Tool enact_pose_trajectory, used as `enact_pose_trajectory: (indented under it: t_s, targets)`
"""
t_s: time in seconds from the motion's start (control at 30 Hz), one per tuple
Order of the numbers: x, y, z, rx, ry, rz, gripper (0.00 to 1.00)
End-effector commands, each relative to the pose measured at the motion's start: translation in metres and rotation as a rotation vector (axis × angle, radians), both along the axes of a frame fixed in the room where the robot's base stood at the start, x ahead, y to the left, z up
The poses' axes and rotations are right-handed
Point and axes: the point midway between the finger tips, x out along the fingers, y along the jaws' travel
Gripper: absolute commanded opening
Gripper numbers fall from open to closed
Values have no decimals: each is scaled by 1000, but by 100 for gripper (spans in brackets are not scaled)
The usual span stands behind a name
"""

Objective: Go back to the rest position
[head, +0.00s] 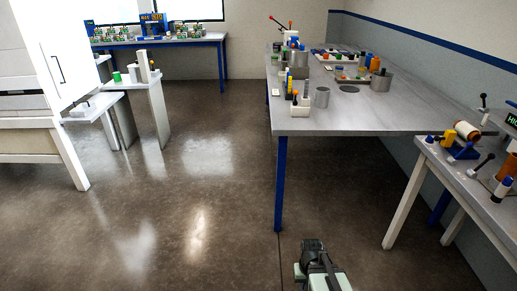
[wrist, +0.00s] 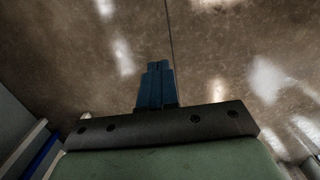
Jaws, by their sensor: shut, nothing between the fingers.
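My gripper (wrist: 159,68) shows in the wrist view as dark blue fingers held together, with nothing between them. Bare floor is behind it. In the head view my arm's end (head: 312,246) shows low at the centre, above open floor and in front of the long grey table. The fingertips cannot be made out clearly in that view. The gripper touches nothing that I can see.
A long grey table (head: 385,122) with blue legs holds metal cups and bottles. A smaller bench (head: 452,176) with a spool stands at the right. A white cabinet (head: 72,55) and low stands are at left. A back bench (head: 150,42) holds small parts. The middle floor (head: 190,200) is clear.

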Motion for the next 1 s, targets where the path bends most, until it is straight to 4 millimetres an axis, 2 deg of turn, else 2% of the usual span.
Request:
enact_pose_trajectory:
  t_s: [0.27,0.6,0.8,1.0]
  targets:
    - [-57,-1,-53,0,125,0,0]
    - [-146,-1,-115,0,301,-2,0]
    - [-201,-1,-142,0,402,-3,0]
    - [-245,-1,-160,1,479,-3,0]
